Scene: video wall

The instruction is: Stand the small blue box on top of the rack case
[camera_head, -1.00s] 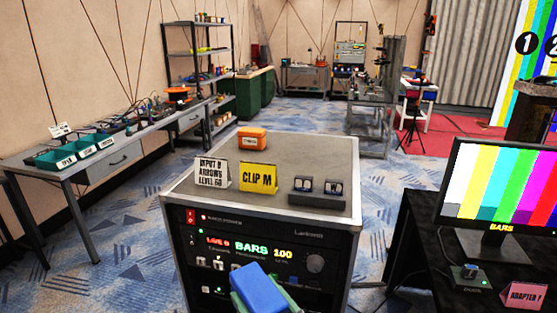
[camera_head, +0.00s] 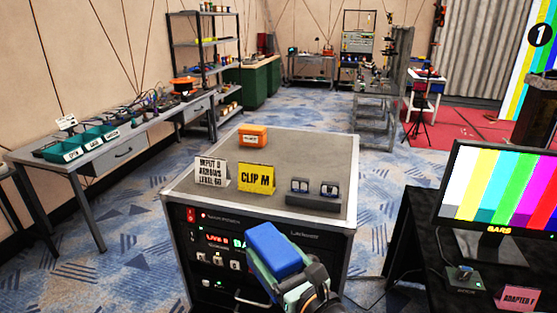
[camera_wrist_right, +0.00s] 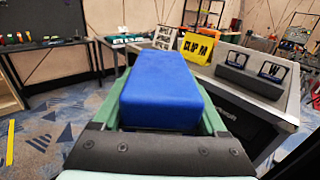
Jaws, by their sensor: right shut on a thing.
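The small blue box (camera_head: 276,248) is held in my right gripper (camera_head: 280,262), in front of the rack case and near the height of its top edge. In the right wrist view the box (camera_wrist_right: 160,95) lies lengthwise between the green fingers, which are shut on it. The rack case (camera_head: 310,170) has a grey top with metal edging and a black front panel with lit displays. My gripper and the box cover part of that panel in the head view. My left gripper is in neither view.
On the case top are an orange box (camera_head: 252,136), a white card (camera_head: 211,172), a yellow "CLIP M" card (camera_head: 256,178) and a dark holder (camera_head: 313,199) with two small blocks. Bare top lies behind and right of the cards. A monitor (camera_head: 500,190) stands at the right.

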